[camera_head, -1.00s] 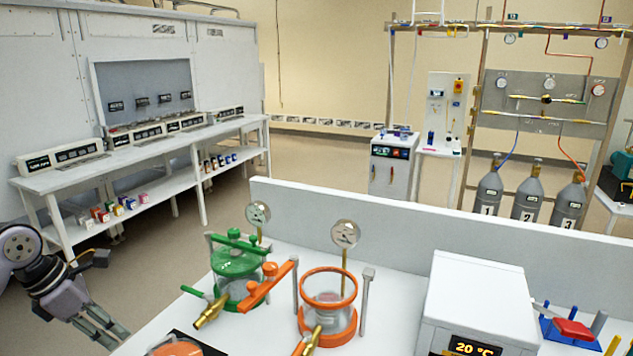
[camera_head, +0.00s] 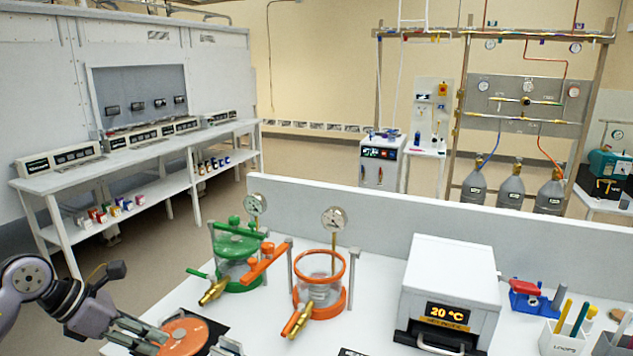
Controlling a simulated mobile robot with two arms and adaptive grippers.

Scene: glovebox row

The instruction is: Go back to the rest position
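My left gripper (camera_head: 150,340) is at the lower left, over the near left part of the white bench (camera_head: 372,285). Its two grey fingers look spread, with nothing seen between them. In the picture the fingertips overlap the left edge of an orange disc-shaped lid (camera_head: 188,336) on a black mat (camera_head: 214,333); I cannot tell if they touch it. A small grey piece shows at the bottom edge right of the lid; I cannot tell what it is. My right gripper cannot be made out.
A green-lidded glass vessel (camera_head: 238,248) and an open orange-rimmed vessel (camera_head: 320,265), each with a gauge behind, stand on the bench. A white heater (camera_head: 452,270) reads 20 °C. Pen holders (camera_head: 565,340) stand at the right. A low wall (camera_head: 400,215) runs along the back.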

